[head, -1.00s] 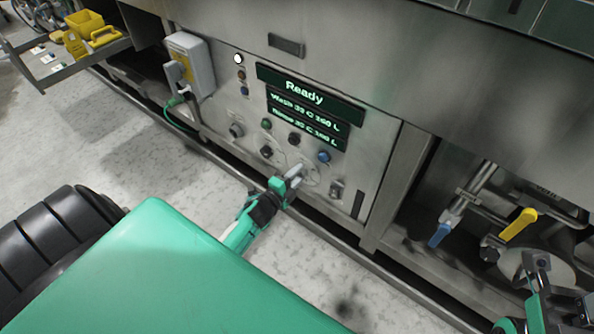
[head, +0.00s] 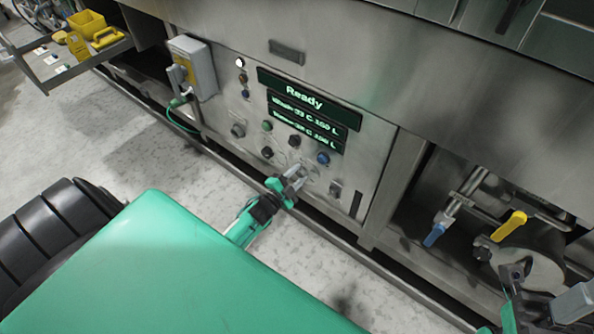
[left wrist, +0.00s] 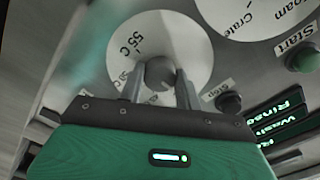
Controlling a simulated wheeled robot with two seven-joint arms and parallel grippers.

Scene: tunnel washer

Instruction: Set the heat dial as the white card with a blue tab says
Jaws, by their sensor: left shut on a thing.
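The heat dial is a dark round knob (left wrist: 160,72) on a white round plate (left wrist: 185,45) that reads "55 C" in the left wrist view. My left gripper (left wrist: 160,92) is shut on this knob, one finger on each side. In the head view my left gripper (head: 297,175) reaches the lower part of the panel and hides most of the dial. Small white cards (head: 62,69) lie on the shelf at the upper left; I cannot make out a blue tab. My right gripper is partly in view at the lower right (head: 517,272), its jaws unclear.
The panel's display (head: 303,90) reads "Ready" above wash and rinse lines. Green, black and blue buttons sit near the dial, including a green Start button (left wrist: 304,60). A grey switch box (head: 193,65) is at left. Yellow (head: 515,224) and blue (head: 434,235) valve handles are at right.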

